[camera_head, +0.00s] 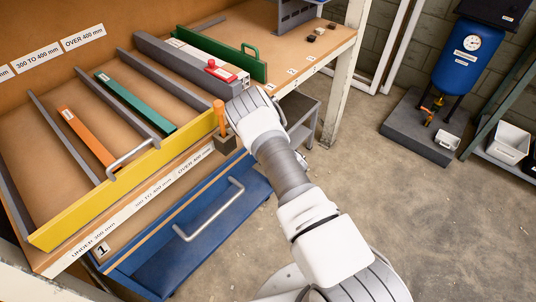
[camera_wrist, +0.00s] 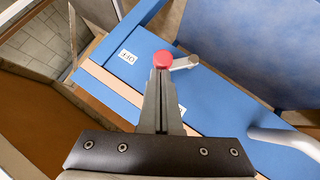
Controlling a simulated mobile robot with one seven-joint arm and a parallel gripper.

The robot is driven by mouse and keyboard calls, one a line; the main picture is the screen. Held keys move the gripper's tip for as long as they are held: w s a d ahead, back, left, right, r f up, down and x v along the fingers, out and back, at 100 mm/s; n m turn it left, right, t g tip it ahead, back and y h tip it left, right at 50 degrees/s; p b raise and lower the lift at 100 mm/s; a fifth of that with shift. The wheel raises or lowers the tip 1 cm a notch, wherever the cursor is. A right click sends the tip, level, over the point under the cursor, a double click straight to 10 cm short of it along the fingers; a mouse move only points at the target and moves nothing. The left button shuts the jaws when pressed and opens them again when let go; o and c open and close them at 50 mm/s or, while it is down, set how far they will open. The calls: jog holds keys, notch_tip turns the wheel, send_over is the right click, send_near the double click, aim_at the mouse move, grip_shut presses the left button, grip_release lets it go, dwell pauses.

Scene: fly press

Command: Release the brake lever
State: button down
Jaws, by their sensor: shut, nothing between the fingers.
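The brake lever shows in the wrist view as a grey arm (camera_wrist: 187,63) with a red round knob (camera_wrist: 164,59) at its left end. It lies in front of a blue panel (camera_wrist: 215,100), beside a white OFF label (camera_wrist: 127,57). A second label (camera_wrist: 182,108) is partly hidden by my fingers. My gripper (camera_wrist: 161,75) is shut and empty. Its fingertips overlap the lower edge of the knob in the picture; I cannot tell whether they touch it. In the head view my arm's end hides the fingers, and I cannot make out the lever.
A blue drawer front with a grey bar handle (camera_head: 210,210) is below the bench. A yellow-edged tray (camera_head: 95,200) holds orange and green bars. An orange upright handle (camera_head: 219,113) stands left of my wrist.

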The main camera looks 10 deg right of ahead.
jog(key=shift+w+d+f+m+g+y+b, duration=0.2)
jog(key=shift+w+d+f+m+g+y, duration=0.1)
jog(key=shift+d, duration=0.1)
jog(key=shift+w+d+f+m+g+y+b, duration=0.15)
jog(key=shift+w+d+m+g+y+b, duration=0.1)
jog(key=shift+d+y, duration=0.1)
jog(key=shift+d, duration=0.1)
jog(key=shift+w+r, duration=0.1)
dwell(0.4)
